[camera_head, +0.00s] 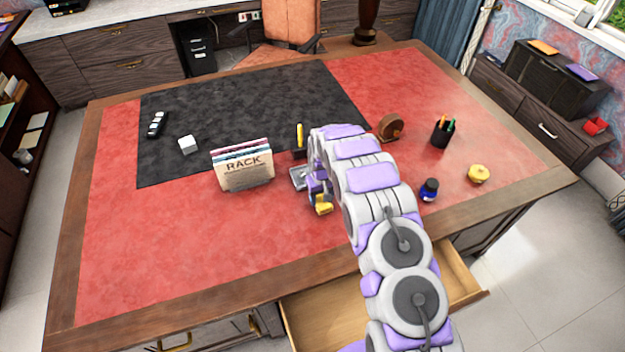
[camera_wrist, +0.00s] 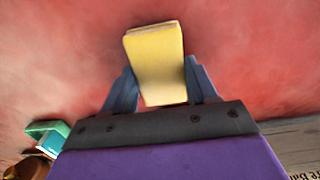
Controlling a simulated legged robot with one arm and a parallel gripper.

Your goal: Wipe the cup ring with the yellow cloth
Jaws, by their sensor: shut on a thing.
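My gripper (camera_head: 318,196) is low over the red leather of the desk (camera_head: 200,230), right of the letter rack and near the desk's front edge. It is shut on the yellow cloth (camera_head: 324,206). In the wrist view the cloth (camera_wrist: 155,62) is a folded yellow block between the two fingers of my gripper (camera_wrist: 158,82), sticking out past them. I cannot tell whether the cloth touches the leather. I cannot make out a cup ring in either view; my arm covers part of the desk.
The rack (camera_head: 244,172) stands to the left of my gripper. A blue bottle (camera_head: 428,192), a pen cup (camera_head: 443,133), a round brown thing (camera_head: 391,128) and a yellow thing (camera_head: 479,174) stand to the right. An open drawer (camera_head: 330,310) juts out in front. The front-left leather is clear.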

